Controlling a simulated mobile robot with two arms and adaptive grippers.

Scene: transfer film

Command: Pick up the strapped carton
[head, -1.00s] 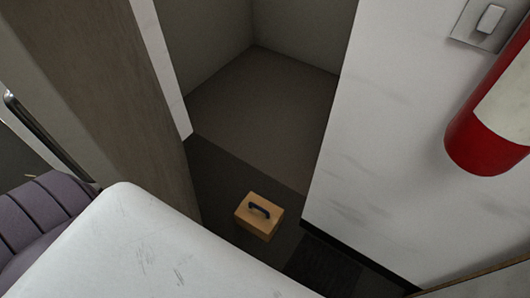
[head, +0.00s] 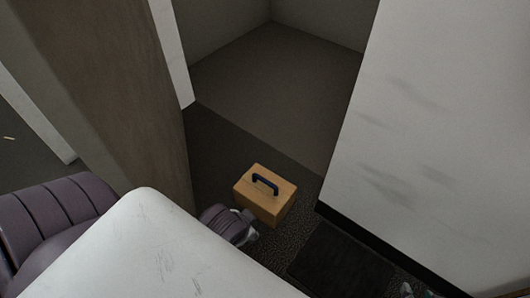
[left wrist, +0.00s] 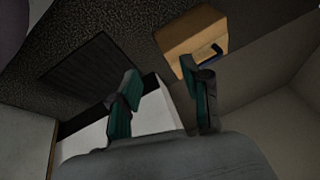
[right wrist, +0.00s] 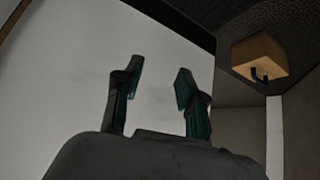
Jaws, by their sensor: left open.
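The strapped carton (head: 265,205) is a tan box with a dark blue handle-like strap on its top face. It stands on the dark floor at the middle of the head view. It also shows in the left wrist view (left wrist: 185,40), just beyond the fingertips, and in the right wrist view (right wrist: 260,57) at the upper right. My left gripper (left wrist: 160,70) is open and empty. In the head view it is close beside the carton's lower left, partly hidden by the arm. My right gripper (right wrist: 159,70) is open and empty, by the white wall; its tips show at the head view's bottom edge (head: 418,291).
A white wall panel (head: 440,130) rises on the right, with a dark mat (head: 340,262) at its foot. A brown post (head: 115,100) stands on the left. A recess with bare floor (head: 275,90) opens behind the carton.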

